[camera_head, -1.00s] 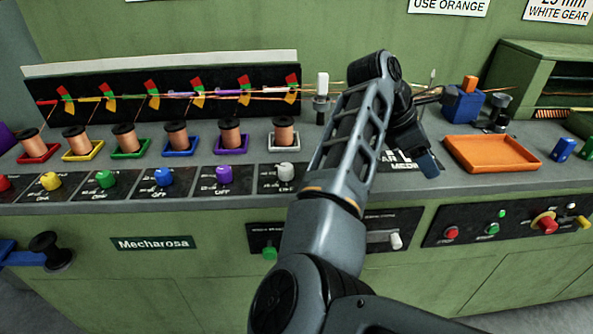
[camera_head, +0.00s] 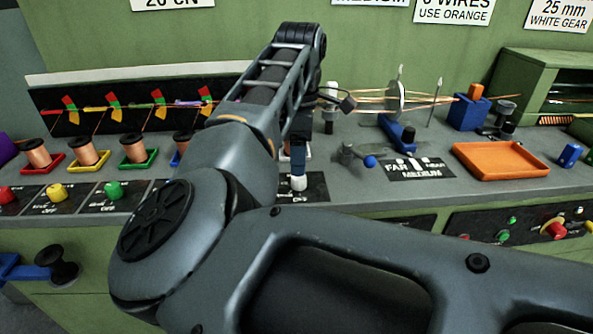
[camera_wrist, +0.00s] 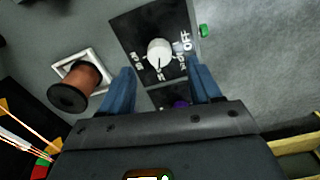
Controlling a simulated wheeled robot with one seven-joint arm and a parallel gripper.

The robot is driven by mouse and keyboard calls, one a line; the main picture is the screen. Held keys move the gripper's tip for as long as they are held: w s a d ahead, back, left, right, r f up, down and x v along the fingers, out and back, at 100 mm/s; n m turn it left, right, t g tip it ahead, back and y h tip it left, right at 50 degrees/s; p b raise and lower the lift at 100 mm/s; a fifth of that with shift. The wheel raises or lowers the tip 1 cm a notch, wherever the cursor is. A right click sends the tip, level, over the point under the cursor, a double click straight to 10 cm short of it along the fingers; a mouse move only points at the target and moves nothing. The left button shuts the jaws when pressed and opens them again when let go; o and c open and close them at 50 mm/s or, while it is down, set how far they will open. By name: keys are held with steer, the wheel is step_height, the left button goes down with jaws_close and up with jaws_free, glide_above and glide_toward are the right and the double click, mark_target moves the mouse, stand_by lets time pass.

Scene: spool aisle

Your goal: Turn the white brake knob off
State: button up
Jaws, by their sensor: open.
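The white brake knob (camera_wrist: 160,52) sits on a black label plate (camera_wrist: 150,20) with OFF printed to its right in the wrist view. Its exact setting is hard to read. It also shows in the head view (camera_head: 298,183), just below my gripper, partly hidden by it. My gripper (camera_wrist: 162,78) is open and empty, with its two blue fingers left and right of the knob's line. The knob appears centred between the fingers, just past their tips; I see no contact.
A copper spool (camera_wrist: 75,86) in a white tray (camera_wrist: 98,58) stands left of the knob in the wrist view. The green knob (camera_head: 113,190) and other coloured knobs line the panel left. An orange tray (camera_head: 500,160) lies right. My arm hides the panel's middle.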

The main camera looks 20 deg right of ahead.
mark_target(299, 181)
steer(key=shift+f, duration=2.55)
steer(key=c, duration=1)
steer(key=shift+c, duration=0.2)
